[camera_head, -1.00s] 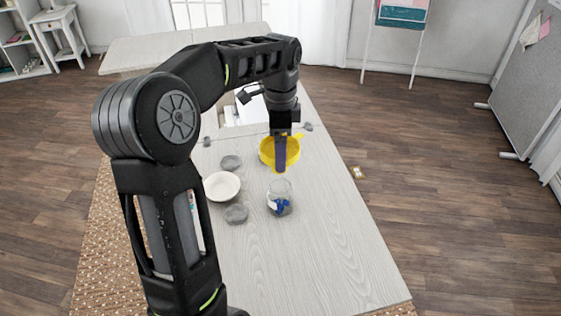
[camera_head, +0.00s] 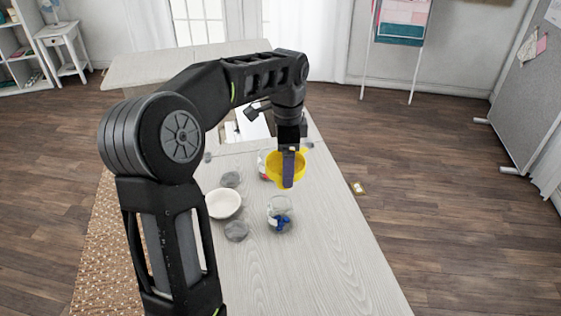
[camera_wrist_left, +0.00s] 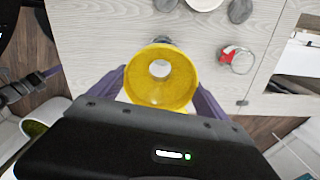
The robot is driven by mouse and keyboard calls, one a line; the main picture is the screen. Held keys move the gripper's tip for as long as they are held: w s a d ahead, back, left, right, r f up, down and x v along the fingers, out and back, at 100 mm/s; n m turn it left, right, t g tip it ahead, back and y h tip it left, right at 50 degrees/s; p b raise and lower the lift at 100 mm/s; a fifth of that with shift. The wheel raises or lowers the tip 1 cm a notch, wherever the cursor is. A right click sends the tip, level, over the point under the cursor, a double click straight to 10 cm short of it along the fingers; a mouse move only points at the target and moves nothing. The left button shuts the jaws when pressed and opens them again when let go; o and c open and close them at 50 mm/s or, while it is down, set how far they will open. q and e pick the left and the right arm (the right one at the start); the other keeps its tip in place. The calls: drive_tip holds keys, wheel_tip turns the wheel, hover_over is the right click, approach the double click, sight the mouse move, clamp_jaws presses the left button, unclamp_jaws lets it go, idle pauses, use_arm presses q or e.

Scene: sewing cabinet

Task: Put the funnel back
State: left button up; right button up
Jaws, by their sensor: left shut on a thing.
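My left gripper (camera_head: 288,180) is shut on the yellow funnel (camera_head: 272,172) and holds it over the light wooden table. In the left wrist view, the purple fingers grip the wide round funnel (camera_wrist_left: 161,70) from both sides, and its centre hole shows pale below. In the head view one finger covers part of the funnel. A glass jar with blue pieces (camera_head: 279,215) stands nearer the camera than the funnel. My right gripper is not in view.
A white bowl (camera_head: 223,204) sits left of the jar, with grey lid-like discs (camera_head: 231,180) (camera_head: 236,231) around it. A glass jar with something red (camera_wrist_left: 237,60) stands near the funnel, partly hidden in the head view. The table's front right (camera_head: 330,270) is clear.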

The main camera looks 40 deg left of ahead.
use_arm(q)
drive_tip(key=w+d+f+n, duration=0.2)
drive_tip(key=d+f+n, duration=0.2)
drive_tip(key=d, duration=0.5)
drive_tip(key=w+d+f+n, duration=0.2)
drive_tip(key=d+f+n, duration=0.3)
drive_tip(key=d, duration=0.5)
drive_tip(key=shift+w+n, duration=0.3)
drive_tip(key=shift+w, duration=0.05)
drive_tip(key=shift+f, duration=0.1)
